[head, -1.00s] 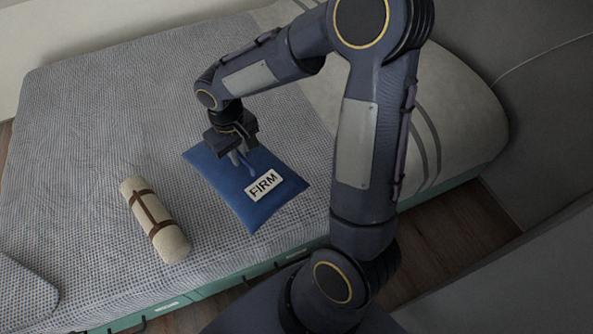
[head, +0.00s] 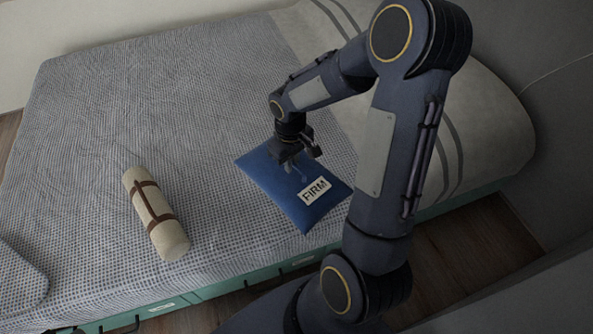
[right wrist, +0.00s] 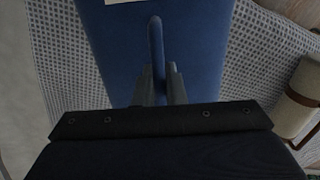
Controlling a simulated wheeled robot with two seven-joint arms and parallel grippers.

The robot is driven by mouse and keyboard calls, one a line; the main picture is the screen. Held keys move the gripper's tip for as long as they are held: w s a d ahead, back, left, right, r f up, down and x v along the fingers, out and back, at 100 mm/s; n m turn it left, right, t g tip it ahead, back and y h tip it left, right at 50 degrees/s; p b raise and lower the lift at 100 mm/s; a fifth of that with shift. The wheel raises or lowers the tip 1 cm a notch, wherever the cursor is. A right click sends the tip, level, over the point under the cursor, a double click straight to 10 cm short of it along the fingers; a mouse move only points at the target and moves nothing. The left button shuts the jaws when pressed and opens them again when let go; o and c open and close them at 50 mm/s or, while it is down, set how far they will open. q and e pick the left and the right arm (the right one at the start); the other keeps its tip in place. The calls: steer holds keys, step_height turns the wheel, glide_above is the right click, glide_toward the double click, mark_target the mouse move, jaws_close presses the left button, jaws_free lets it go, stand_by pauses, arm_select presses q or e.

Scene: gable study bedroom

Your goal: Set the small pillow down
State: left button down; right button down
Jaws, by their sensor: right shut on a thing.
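The small pillow (head: 262,180) is blue, with a white label reading FIRM (head: 314,191). It lies flat over the bed's checked cover, near the front edge; I cannot tell whether it touches the cover. My right gripper (head: 301,172) is above the pillow's middle, pointing down, shut on a raised blue strip of it. In the right wrist view the fingers (right wrist: 160,85) pinch this blue strip, and the pillow (right wrist: 200,40) fills the middle of the picture. My left gripper is in neither view.
A cream roll with brown straps (head: 156,215) lies on the bed (head: 120,110) left of the pillow. A grey checked cushion (head: 18,283) is at the left edge. A long pale pillow (head: 490,130) lies at the right end. The bed's middle is clear.

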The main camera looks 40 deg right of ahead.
steer(key=d+f, duration=0.1)
steer(key=w+d+f, duration=0.1)
steer(key=f, duration=0.1)
steer(key=d+f+b, duration=0.1)
steer(key=shift+w+f, duration=0.2)
steer(key=shift+w, duration=0.2)
steer(key=shift+w+d+f+b, duration=0.1)
steer(key=shift+f+b, duration=0.4)
steer(key=shift+f, duration=1.15)
steer(key=shift+f, duration=0.2)
steer(key=c, duration=1.5)
jaws_free()
steer(key=shift+r, duration=0.1)
